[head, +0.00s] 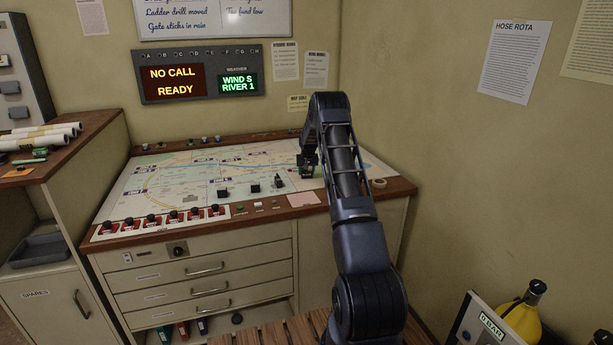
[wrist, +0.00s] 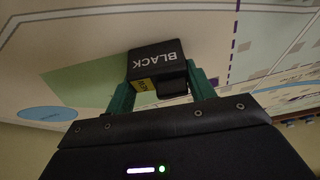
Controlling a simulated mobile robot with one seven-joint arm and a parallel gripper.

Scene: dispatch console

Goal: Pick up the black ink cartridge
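The black ink cartridge (wrist: 154,64) is a small dark block marked "BLACK" with a small yellow label. In the wrist view it sits between the two green fingertips of my gripper (wrist: 160,80), with a finger against each side. The gripper looks shut on it. The pale map surface lies behind the cartridge; I cannot tell whether they touch. In the head view my gripper (head: 307,168) is over the right part of the map desk (head: 200,158), and the cartridge cannot be told apart from the dark gripper.
Several small dark blocks, one of them here (head: 255,188), stand along the map's front. A row of red-labelled switches (head: 160,221) is at front left. A tape roll (head: 379,183) and pink paper (head: 303,199) lie near the right edge. The display board (head: 203,73) hangs behind.

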